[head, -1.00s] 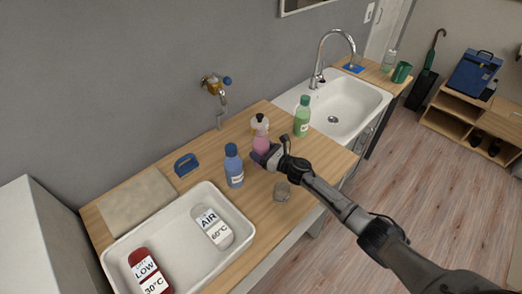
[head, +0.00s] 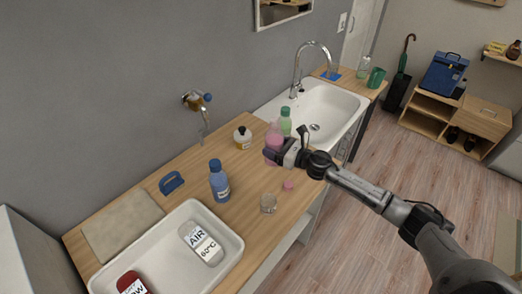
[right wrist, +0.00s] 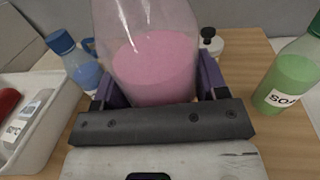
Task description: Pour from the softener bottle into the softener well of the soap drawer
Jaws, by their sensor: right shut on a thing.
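My right gripper (head: 283,150) is shut around a clear bottle of pink liquid (head: 273,141), its fingers on either side of it. The bottle fills the middle of the right wrist view (right wrist: 152,65), where its top is cut off and no label shows. I cannot tell for certain whether this is the softener bottle. A small pink piece like a cap (head: 288,185) lies on the counter below the gripper. The soap drawer and its softener well are not in view. My left gripper is not in view.
A green bottle (right wrist: 290,80) stands close behind the pink one.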

